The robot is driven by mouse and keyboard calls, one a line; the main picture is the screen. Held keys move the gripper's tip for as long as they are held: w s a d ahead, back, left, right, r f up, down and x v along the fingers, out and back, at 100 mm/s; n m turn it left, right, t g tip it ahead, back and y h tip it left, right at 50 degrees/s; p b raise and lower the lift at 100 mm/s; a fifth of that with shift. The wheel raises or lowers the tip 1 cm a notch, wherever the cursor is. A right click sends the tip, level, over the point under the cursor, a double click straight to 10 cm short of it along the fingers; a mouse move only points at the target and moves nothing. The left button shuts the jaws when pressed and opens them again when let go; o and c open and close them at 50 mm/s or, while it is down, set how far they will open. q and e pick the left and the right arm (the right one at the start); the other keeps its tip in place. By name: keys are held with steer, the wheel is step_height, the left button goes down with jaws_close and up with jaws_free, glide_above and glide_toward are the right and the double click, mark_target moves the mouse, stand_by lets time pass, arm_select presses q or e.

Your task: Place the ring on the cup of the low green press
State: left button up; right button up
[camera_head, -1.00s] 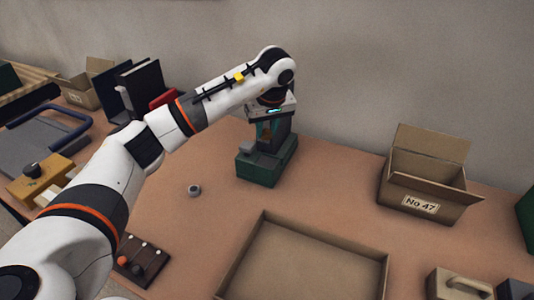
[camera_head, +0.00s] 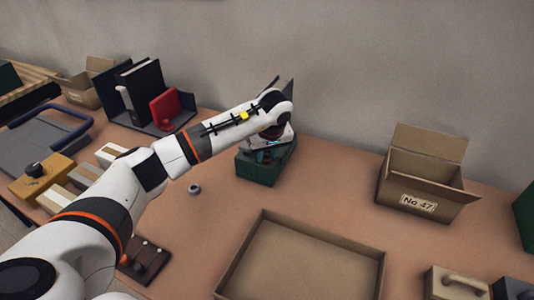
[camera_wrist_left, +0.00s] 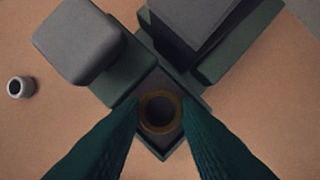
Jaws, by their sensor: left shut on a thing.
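The low green press (camera_head: 258,173) stands near the wall, its upper part largely hidden by my left arm. The wrist view shows its green base (camera_wrist_left: 124,91), a rounded grey block and a dark upright part. My left gripper (camera_head: 266,156) points down over the press. In the wrist view its dark green fingers (camera_wrist_left: 160,118) are shut on a brownish ring (camera_wrist_left: 160,128). The ring lies over a dark square part at the press's front corner. The cup is not clearly seen, and I cannot tell whether the ring touches it. My right gripper is not in view.
A small grey cylinder (camera_head: 194,188) stands left of the press. An open shallow box (camera_head: 233,262) is in front, and a carton marked No 47 (camera_head: 425,206) is to the right. Black and red upright items (camera_head: 164,108) stand at left. Table between press and carton is clear.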

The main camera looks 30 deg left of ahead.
arm_select(q)
steer(key=o, duration=0.7)
steer(key=shift+f, duration=0.1)
steer(key=shift+r, duration=0.25)
steer(key=shift+d+r, duration=0.1)
steer(key=shift+r, duration=0.25)
steer(key=b+v, duration=0.1)
steer(key=v, duration=1)
